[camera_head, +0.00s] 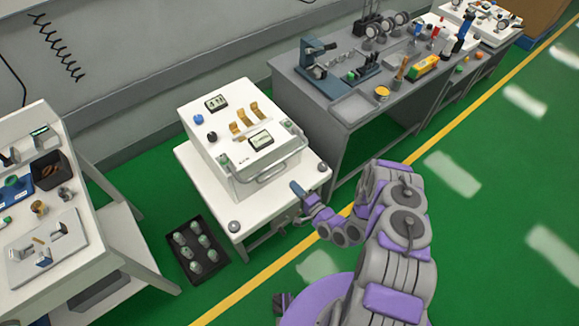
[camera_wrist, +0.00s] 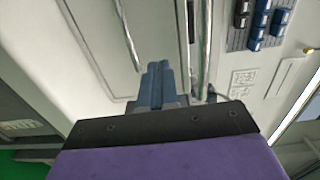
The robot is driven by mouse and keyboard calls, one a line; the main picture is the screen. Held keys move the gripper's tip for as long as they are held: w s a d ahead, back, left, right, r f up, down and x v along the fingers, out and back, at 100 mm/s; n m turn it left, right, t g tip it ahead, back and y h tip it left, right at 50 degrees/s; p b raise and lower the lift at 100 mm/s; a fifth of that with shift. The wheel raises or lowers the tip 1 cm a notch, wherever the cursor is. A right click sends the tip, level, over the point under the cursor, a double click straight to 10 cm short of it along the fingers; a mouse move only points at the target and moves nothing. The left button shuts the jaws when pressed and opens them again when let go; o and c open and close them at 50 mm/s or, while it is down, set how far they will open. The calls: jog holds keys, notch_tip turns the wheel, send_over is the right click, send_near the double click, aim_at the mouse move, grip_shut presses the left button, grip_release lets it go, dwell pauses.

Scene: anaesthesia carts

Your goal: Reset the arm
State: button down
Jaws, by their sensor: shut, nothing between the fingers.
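My arm (camera_head: 395,235) reaches from the lower right of the head view, with purple and grey links. My gripper (camera_head: 297,188) is at its end, by the front right corner of the white cart. In the wrist view my gripper (camera_wrist: 157,82) shows as blue-grey fingers pressed together, with nothing between them. It points at a white panel with metal handle bars (camera_wrist: 205,50). I cannot tell whether the fingertips touch the panel or a bar.
The white cart (camera_head: 215,205) carries a white box-shaped unit (camera_head: 225,115) with a front handle. A black tray (camera_head: 192,277) of several green-grey items lies on the floor. A grey bench (camera_head: 305,95) stands behind, a white table (camera_head: 100,255) at left. Green floor at right is clear.

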jog(key=w+d+r+n+g+h, duration=0.6)
jog(key=w+d+r, duration=0.25)
jog(key=d, duration=0.45)
jog(key=s+d+r+n+g+h, duration=0.1)
jog(key=s+d+r+g+h, duration=0.15)
jog(key=r, duration=0.55)
jog(key=s+d+r+n+g+h, duration=0.1)
jog(key=s+d+r+h, duration=0.25)
jog(key=r, duration=0.55)
jog(key=s+a+r+n+g, duration=0.1)
jog(key=s+r, duration=0.5)
jog(key=s, duration=0.7)
jog(key=s+a+r+n+g+y, duration=0.1)
jog(key=s+a+r+g, duration=0.3)
jog(key=s, duration=0.9)
jog(key=s+a+r+n+g+y, duration=0.1)
jog(key=s+a+r, duration=0.3)
jog(key=s+r, duration=0.4)
jog(key=s+g, duration=0.1)
jog(key=s, duration=0.4)
jog(key=shift+s+a, duration=0.3)
jog(key=shift+a, duration=0.1)
